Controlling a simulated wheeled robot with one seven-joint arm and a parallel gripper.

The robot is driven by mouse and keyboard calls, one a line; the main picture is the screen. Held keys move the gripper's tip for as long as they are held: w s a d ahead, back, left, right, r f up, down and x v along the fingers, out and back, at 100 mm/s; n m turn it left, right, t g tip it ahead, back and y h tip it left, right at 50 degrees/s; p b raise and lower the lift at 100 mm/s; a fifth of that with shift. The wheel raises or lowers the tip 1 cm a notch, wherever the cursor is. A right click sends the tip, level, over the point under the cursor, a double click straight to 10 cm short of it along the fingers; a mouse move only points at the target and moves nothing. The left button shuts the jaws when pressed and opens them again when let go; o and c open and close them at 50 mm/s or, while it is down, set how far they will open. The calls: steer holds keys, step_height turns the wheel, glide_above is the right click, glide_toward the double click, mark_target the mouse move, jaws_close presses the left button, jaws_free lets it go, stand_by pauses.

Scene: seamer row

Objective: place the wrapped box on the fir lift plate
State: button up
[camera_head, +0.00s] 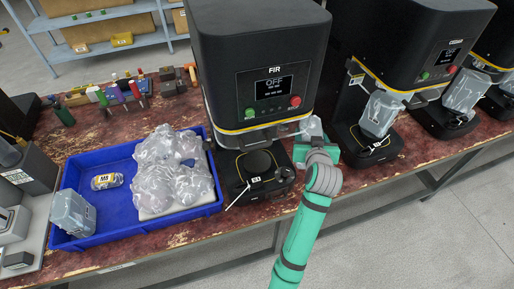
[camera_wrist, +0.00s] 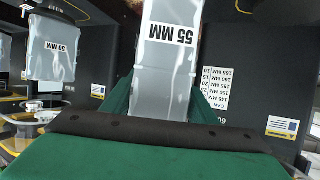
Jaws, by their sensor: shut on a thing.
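My gripper (camera_head: 318,148) is at the right front side of the machine marked FIR (camera_head: 262,95). It is shut on a grey, plastic-wrapped box (camera_head: 311,129). In the wrist view the box (camera_wrist: 165,70) sits between the green fingers and bears a label reading 55 MM. The fir lift plate (camera_head: 256,164) is a round black plate low at the front of that machine, and it looks bare. The held box is to the right of the plate and apart from it. The box's lower end is hidden by my gripper.
A blue tray (camera_head: 96,163) at left holds crumpled clear bags (camera_head: 172,170), a small labelled item (camera_head: 106,181) and another wrapped box (camera_head: 72,212). A wrapped item (camera_head: 381,113) stands at the neighbouring machine on the right. A thin lever (camera_head: 238,195) sticks out before the FIR base.

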steer(key=a, duration=1.7)
steer(key=shift+s+a+f, duration=0.2)
steer(key=shift+s+a, duration=0.1)
steer(key=shift+s, duration=0.1)
steer(key=o, duration=1.3)
steer(key=shift+f, duration=0.15)
steer(key=shift+w, duration=0.1)
